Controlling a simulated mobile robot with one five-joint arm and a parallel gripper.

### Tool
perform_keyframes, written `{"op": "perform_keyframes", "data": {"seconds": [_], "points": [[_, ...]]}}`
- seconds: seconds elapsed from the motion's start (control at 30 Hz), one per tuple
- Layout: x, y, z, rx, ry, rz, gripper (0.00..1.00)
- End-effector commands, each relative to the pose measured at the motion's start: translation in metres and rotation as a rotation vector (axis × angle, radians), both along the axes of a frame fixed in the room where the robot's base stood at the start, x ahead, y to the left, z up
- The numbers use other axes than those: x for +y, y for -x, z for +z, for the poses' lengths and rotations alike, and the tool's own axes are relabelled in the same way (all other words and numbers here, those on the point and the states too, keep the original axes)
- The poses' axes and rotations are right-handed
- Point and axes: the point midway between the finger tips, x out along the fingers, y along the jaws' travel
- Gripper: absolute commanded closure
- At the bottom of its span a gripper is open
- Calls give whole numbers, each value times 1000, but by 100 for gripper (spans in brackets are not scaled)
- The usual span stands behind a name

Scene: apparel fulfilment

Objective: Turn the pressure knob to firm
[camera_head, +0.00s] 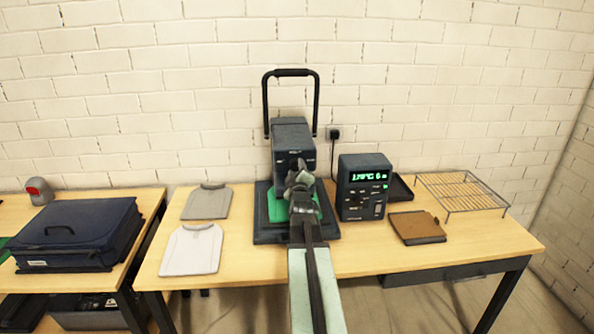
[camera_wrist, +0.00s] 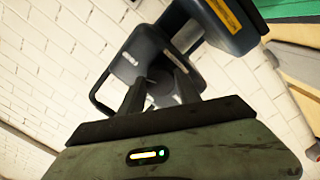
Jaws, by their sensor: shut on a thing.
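The heat press (camera_head: 293,132) stands at the middle of the table, with a dark head, a raised black handle (camera_head: 292,73) and a green pad (camera_head: 279,208) below. My gripper (camera_head: 299,170) is in front of the press head. In the wrist view my gripper (camera_wrist: 162,85) is shut on a small greyish part between its two fingers, with the dark press body (camera_wrist: 150,58) just beyond. This appears to be the pressure knob; the fingers hide most of it. I cannot read its setting.
A control box (camera_head: 364,190) with a green display stands right of the press. Farther right are a brown pad (camera_head: 417,227) and a wire rack (camera_head: 462,191). Two shirt-shaped boards, grey (camera_head: 207,202) and white (camera_head: 191,250), lie left. A dark case (camera_head: 77,235) sits on the left table.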

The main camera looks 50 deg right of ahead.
Motion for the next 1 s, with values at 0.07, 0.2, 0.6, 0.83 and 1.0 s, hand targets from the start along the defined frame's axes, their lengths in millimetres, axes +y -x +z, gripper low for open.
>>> {"op": "perform_keyframes", "data": {"seconds": [0.07,0.2,0.6,0.83,1.0], "points": [[0,0,0,-10,-14,0,100],[0,0,-1,-23,-29,0,100],[1,0,-1,-26,-34,1,100],[1,-1,-1,-25,-33,2,38],[0,0,-1,-25,-32,0,38]]}}
